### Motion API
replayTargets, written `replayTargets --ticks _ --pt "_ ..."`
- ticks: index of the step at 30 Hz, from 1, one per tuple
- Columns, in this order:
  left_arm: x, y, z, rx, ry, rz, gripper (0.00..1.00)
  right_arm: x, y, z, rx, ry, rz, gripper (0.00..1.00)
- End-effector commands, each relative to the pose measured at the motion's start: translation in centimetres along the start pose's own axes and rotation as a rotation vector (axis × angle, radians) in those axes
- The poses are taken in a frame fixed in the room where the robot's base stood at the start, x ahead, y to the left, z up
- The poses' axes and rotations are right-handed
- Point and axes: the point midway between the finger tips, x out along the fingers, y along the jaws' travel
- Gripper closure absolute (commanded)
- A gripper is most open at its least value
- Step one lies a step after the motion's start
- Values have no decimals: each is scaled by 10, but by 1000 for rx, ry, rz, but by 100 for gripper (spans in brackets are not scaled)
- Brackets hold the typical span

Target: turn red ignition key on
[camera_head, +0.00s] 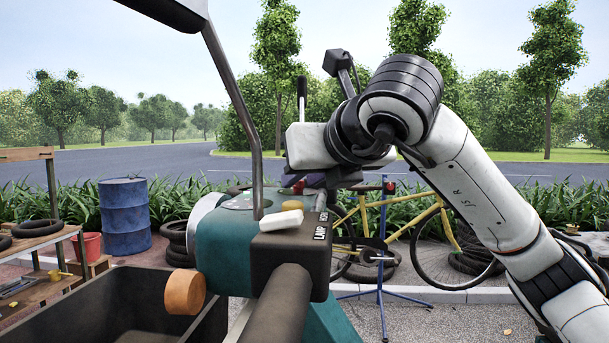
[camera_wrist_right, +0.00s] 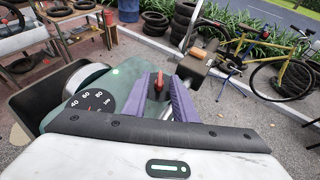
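The red ignition key (camera_wrist_right: 158,82) stands upright on the teal dashboard (camera_wrist_right: 98,81) in the right wrist view. My right gripper (camera_wrist_right: 162,88) has its two purple fingers on either side of the key, with gaps visible between them and it; whether either finger touches it is unclear. In the head view my right gripper (camera_head: 308,178) hangs over the far side of the teal console (camera_head: 225,240), and the key is mostly hidden there. A dial with numbers (camera_wrist_right: 92,103) and a small green light show on the dashboard. My left gripper is in neither view.
A dark handlebar grip (camera_head: 278,308) and a black switch box with a white rocker (camera_head: 282,220) stand on the near side. A thin mirror stem (camera_head: 240,95) rises beside the console. A yellow bicycle (camera_head: 440,225) and a blue barrel (camera_head: 125,216) are farther back.

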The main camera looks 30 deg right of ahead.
Motion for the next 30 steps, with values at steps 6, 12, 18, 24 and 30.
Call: replayTargets --ticks 6,12,18,24,30 --pt "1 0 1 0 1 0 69 -4 0 1 1 -4 1 75" --pt "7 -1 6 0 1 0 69 -34 0 0 0 -9 3 75" --pt "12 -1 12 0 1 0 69 -76 1 0 -1 -7 3 75" --pt "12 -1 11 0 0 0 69 -98 0 1 -1 -4 -1 75" --pt "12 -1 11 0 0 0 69 -103 0 0 0 0 -1 75"
